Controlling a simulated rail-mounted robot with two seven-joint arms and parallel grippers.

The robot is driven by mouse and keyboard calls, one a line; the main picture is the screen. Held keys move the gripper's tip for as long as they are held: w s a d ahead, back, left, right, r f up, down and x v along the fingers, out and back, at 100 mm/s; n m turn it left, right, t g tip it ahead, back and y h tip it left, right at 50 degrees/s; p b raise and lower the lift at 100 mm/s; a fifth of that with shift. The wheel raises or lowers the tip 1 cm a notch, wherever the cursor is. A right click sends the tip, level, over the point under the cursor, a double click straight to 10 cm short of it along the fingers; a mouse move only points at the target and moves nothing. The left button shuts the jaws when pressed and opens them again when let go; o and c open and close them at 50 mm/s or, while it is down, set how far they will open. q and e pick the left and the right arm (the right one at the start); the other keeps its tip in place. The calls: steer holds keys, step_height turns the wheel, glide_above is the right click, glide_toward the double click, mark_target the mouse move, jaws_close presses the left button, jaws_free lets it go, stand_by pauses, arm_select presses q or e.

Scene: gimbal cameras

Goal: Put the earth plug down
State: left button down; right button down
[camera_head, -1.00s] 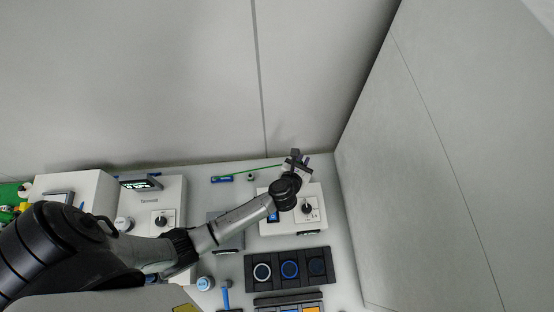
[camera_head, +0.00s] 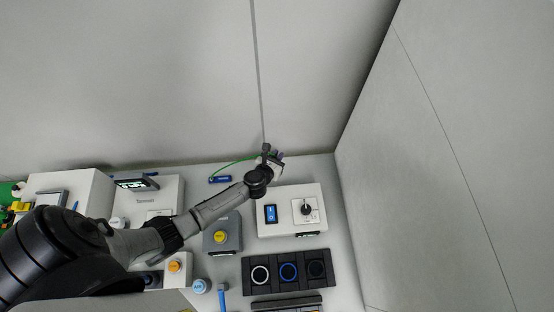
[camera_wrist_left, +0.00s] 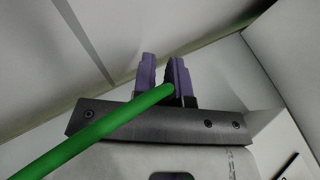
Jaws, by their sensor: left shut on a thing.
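My left gripper (camera_head: 272,154) is at the back of the bench, behind the white switch box, with its fingers toward the back wall. In the left wrist view its purple-tipped fingers (camera_wrist_left: 166,78) are closed on the earth plug, which is mostly hidden between them. A thick green cable (camera_wrist_left: 95,135) runs from the fingers to the lower left. In the head view the thin green cable (camera_head: 235,161) arcs left from the gripper to a blue labelled block (camera_head: 220,179) on the bench. My right gripper is not in view.
The white box (camera_head: 291,222) with a blue rocker and a rotary knob stands right of the arm. A grey box with a yellow button (camera_head: 221,237) and a black tray with three rings (camera_head: 247,275) are in front. Walls close the back and right.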

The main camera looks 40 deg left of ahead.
arm_select(q)
steer(key=shift+f+b, duration=0.35)
steer(key=shift+f, duration=0.7)
steer(key=shift+f, duration=0.1)
steer(key=c, duration=1.1)
jaws_free()
steer(key=shift+c, duration=0.2)
